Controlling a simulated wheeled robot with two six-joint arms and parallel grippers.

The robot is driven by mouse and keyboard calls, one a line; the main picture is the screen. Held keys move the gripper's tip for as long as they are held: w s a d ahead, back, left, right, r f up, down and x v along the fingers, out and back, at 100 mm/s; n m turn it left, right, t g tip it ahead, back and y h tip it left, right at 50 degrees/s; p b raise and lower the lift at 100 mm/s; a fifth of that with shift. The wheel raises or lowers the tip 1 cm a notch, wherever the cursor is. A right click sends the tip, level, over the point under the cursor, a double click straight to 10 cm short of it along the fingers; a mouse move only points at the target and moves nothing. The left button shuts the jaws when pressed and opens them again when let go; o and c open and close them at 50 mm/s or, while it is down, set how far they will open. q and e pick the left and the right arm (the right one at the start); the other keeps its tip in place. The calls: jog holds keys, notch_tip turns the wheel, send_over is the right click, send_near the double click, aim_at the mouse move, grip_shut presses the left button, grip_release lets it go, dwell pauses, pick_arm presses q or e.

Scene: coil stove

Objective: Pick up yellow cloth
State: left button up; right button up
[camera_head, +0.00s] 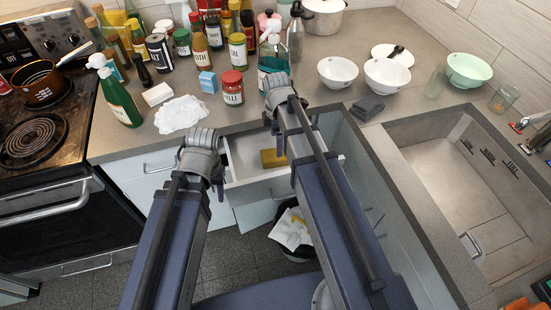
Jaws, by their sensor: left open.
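A small folded yellow cloth (271,158) lies inside the open drawer (244,157) below the counter, in the middle of the head view. My right arm passes close by it and hides part of the drawer. My left gripper (216,181) is at the end of the left arm, by the drawer's left front corner. It is open, small and partly hidden by its own arm. It is left of the yellow cloth and apart from it. My right gripper cannot be made out behind the right arm.
A crumpled white cloth (181,114), a red-lidded jar (232,88) and several bottles stand on the counter behind the drawer. A folded grey cloth (368,107) lies right. A bin (290,240) is below the drawer. The stove (35,140) is left, the sink (450,190) right.

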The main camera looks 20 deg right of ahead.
jog(key=shift+s+d+f+b, duration=0.1)
jog(key=shift+f+b, duration=1.7)
jog(key=shift+f, duration=0.1)
jog(key=shift+s+d+f+b, duration=0.1)
jog(key=shift+f+b, duration=1.65)
jog(key=shift+f, duration=0.15)
jog(key=shift+r, duration=0.1)
jog(key=shift+c, duration=0.4)
jog(key=c, duration=1.1)
jog(key=shift+c, duration=0.2)
notch_tip(320, 180, up, 10)
jog(key=p, duration=1)
